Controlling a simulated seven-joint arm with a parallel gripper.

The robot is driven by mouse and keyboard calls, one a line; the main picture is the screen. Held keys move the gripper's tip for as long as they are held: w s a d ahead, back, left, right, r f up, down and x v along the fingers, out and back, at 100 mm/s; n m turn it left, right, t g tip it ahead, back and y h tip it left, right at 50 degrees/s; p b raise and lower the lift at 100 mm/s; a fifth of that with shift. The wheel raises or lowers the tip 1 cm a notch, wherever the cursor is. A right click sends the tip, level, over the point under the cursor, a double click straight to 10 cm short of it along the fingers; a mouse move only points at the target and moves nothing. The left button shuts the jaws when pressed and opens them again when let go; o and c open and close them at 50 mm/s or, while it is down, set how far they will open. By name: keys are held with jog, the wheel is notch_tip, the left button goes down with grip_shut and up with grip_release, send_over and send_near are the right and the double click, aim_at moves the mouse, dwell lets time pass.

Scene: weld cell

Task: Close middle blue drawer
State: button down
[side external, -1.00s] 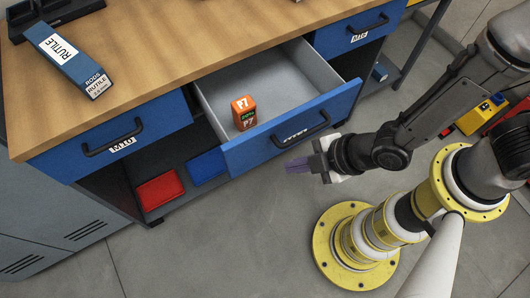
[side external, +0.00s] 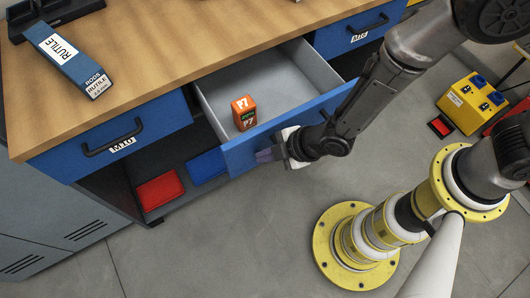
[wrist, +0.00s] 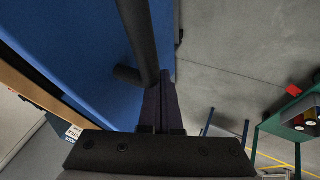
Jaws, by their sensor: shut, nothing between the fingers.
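The middle blue drawer (side external: 237,154) stands pulled out from the bench, with its grey inside showing.
The left drawer (side external: 75,150) and right drawer (side external: 350,35) are shut. A red box (side external: 160,189) and a blue box (side external: 208,167) lie on the shelf below. A rutile rod box (side external: 65,58) lies on the wooden bench top (side external: 180,45). A yellow box (side external: 472,102) stands on the floor.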

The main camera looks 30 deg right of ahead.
jog(key=w, duration=2.1)
jog(key=shift+w, duration=0.4)
jog(key=shift+w+d, duration=0.1)
